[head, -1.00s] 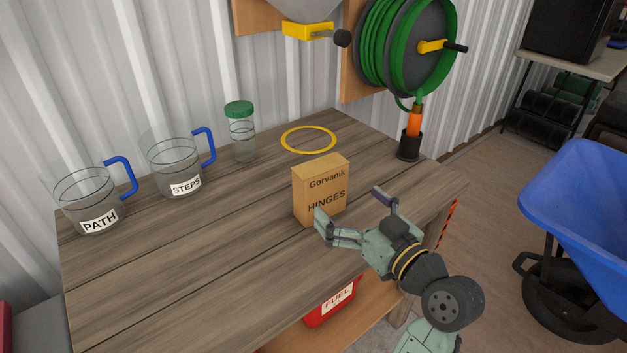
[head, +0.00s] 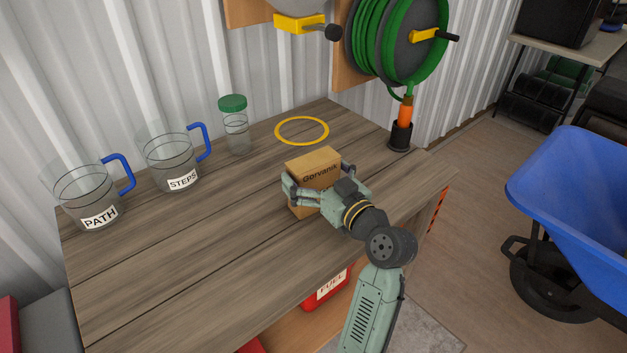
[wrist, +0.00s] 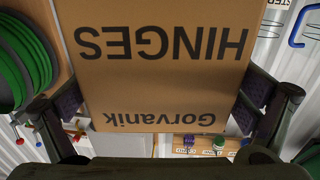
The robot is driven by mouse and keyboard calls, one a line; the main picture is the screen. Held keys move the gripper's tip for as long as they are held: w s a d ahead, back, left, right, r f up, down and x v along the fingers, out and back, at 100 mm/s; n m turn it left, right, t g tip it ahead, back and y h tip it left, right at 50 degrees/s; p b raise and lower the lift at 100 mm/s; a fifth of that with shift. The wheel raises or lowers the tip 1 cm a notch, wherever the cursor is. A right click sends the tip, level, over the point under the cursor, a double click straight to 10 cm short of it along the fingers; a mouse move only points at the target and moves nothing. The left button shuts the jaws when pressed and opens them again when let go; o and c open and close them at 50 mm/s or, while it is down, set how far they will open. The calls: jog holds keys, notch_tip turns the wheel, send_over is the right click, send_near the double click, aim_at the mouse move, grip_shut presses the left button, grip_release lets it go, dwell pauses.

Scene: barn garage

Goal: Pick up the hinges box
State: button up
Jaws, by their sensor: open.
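The hinges box (head: 314,166) is a tan carton standing upright on the wooden workbench (head: 190,255). In the wrist view the box (wrist: 165,75) fills the middle, its "HINGES" and "Gorvanik" lettering upside down. My gripper (head: 325,183) is open, with one finger at the left side of the box and the other at its right side. In the wrist view the fingers of my gripper (wrist: 160,112) flank the box. I cannot tell whether either pad touches it. My gripper hides the lower front of the box in the head view.
Jugs marked PATH (head: 92,198) and STEPS (head: 172,163) and a green-lidded jar (head: 236,128) stand left of the box. A yellow ring (head: 302,130) lies behind it. An orange-and-black nozzle (head: 401,127) stands at the back right. The bench's front left is clear.

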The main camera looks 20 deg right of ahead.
jog(key=shift+c, duration=0.2)
jog(key=c, duration=0.6)
jog(key=shift+r, duration=0.1)
jog(key=shift+c, duration=0.2)
